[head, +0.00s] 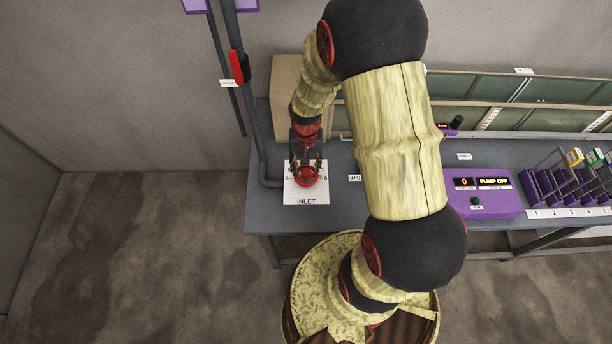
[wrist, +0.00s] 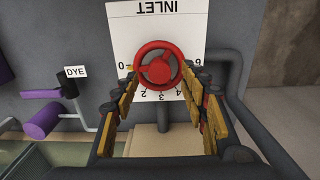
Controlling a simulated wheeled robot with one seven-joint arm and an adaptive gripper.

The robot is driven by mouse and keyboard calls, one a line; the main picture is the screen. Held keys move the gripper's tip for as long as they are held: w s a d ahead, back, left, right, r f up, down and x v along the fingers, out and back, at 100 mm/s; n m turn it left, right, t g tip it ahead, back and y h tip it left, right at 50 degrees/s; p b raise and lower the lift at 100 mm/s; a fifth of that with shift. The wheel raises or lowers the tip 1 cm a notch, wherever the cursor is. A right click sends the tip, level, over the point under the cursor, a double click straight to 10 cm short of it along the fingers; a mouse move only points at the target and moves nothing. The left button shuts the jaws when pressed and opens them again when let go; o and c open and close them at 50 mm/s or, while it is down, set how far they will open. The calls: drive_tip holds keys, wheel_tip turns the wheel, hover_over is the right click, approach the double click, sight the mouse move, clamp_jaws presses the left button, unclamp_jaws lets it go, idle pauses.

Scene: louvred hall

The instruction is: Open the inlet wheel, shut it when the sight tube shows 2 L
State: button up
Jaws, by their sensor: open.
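The red inlet wheel (head: 307,177) sits on a white plate marked INLET (head: 306,197) at the left end of the bench. In the wrist view the wheel (wrist: 158,70) shows whole, in front of the plate's number scale (wrist: 172,30). My gripper (head: 307,164) is over the wheel, and in the wrist view its open fingers (wrist: 160,88) stand on either side of it. I cannot tell whether they touch the rim. I cannot make out a sight tube or its level in either view.
A grey bench (head: 262,217) carries a purple box (head: 485,204) reading 0 and PUMP OFF. A purple rack (head: 565,188) stands at the right. Glass-fronted channels (head: 480,87) run behind. A pipe with a red lever (head: 236,66) rises at the left. A DYE label (wrist: 76,72) stands beside the wheel.

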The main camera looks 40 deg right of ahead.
sight(307, 173)
wheel_tip(307, 173, down, 3)
drive_tip(key=shift+r+b, duration=0.1)
drive_tip(key=shift+b, duration=0.65)
drive_tip(key=shift+r, duration=0.1)
drive_tip(key=shift+s+f+b, duration=0.2)
drive_tip(key=shift+f+b, duration=0.3)
drive_tip(key=shift+f, duration=0.55)
drive_tip(key=o, duration=0.6)
drive_tip(key=shift+c, duration=0.2)
drive_tip(key=shift+s, duration=0.1)
clamp_jaws()
